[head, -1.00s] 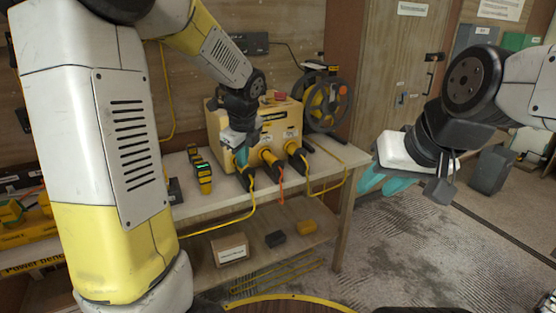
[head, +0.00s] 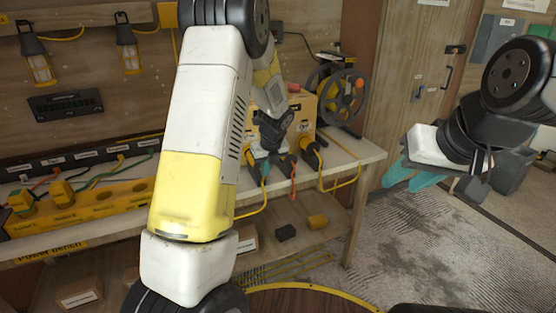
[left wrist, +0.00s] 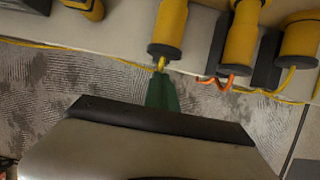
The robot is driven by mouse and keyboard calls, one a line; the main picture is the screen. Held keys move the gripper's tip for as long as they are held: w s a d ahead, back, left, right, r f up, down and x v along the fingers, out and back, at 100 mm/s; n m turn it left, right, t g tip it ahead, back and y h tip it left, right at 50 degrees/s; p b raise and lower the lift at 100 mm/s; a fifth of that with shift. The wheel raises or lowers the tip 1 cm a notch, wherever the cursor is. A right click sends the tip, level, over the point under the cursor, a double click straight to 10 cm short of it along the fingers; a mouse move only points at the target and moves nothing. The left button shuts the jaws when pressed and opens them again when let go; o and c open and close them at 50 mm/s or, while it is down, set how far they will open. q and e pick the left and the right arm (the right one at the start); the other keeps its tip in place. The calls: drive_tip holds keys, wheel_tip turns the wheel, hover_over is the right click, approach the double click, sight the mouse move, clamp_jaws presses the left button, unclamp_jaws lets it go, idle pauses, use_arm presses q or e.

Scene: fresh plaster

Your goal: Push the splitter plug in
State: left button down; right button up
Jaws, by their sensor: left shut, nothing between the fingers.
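A yellow splitter box (head: 303,110) stands on the bench, partly hidden by my left arm. Several yellow plugs with black ends sit along its front. In the left wrist view they are a left plug (left wrist: 168,30) with a yellow cord, a middle plug (left wrist: 243,38) with an orange cord, and a right plug (left wrist: 299,42). I cannot tell how deep each sits. My left gripper (head: 264,168) is shut and empty; its teal fingertips (left wrist: 162,82) are at the cord end of the left plug, contact unclear. My right gripper (head: 408,178) hangs open and empty, right of the bench.
A cable reel (head: 345,98) stands right of the box. A yellow power strip (head: 95,207) and cables lie on the bench's left. Yellow cords hang at the front edge.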

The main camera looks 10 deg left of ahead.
use_arm(q)
drive_tip(key=shift+w+a, duration=0.6)
drive_tip(key=shift+w, duration=0.2)
drive_tip(key=w+a, duration=0.1)
drive_tip(key=w, duration=0.1)
drive_tip(key=w+a, duration=0.1)
drive_tip(key=shift+w+a, duration=0.3)
drive_tip(key=shift+w, duration=0.05)
drive_tip(key=shift+w+a, duration=0.1)
drive_tip(key=shift+w, duration=0.1)
drive_tip(key=shift+r, duration=0.1)
